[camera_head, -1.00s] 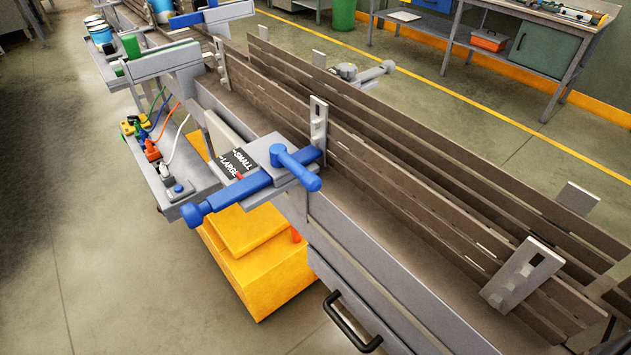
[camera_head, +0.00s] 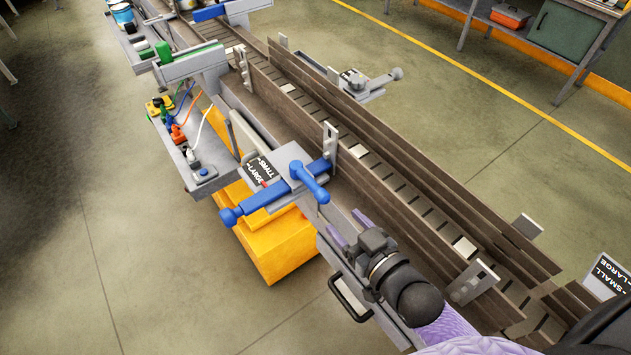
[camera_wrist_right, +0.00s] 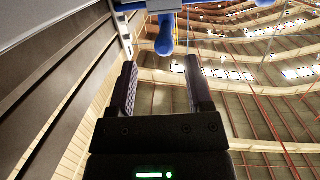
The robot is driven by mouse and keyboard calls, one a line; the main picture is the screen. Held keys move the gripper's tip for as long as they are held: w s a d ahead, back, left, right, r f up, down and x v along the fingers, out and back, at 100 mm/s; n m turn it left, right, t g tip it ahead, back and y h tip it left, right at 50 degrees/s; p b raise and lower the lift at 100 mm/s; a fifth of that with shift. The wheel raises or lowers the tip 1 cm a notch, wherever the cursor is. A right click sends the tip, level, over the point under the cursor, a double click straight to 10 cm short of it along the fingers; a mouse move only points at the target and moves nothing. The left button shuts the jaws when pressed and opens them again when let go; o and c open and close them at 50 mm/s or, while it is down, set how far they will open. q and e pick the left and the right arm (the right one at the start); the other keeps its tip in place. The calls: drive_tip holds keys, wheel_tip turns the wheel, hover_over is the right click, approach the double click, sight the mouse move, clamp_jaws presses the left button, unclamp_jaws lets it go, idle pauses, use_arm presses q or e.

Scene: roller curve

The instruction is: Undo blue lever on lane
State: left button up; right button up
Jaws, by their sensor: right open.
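The blue lever (camera_head: 309,182) sits on a grey clamp block on the near side of the lane, with a blue bar (camera_head: 262,198) running through the block. In the right wrist view the lever (camera_wrist_right: 165,36) hangs beyond the fingertips, near the top edge. My right gripper (camera_head: 348,227) is open and empty, just below and right of the lever, with its two purplish fingers pointing toward the clamp and apart from it. The right wrist view shows the gap between the fingers (camera_wrist_right: 160,68) empty. My left gripper is not in view.
The roller lane (camera_head: 390,190) with wooden side boards runs diagonally. A yellow box (camera_head: 277,245) stands below, and a black handle (camera_head: 348,298) is on the lane's side. Another grey clamp (camera_head: 358,84) is on the far side.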

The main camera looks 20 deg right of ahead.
drive_tip(key=t+y, duration=0.1)
approach(300, 170)
drive_tip(key=shift+n, duration=0.3)
drive_tip(key=x, duration=0.5)
drive_tip(key=shift+w+d+f, duration=0.1)
drive_tip(key=shift+w+f, duration=0.15)
drive_tip(key=shift+f, duration=0.05)
clamp_jaws()
idle(0.8)
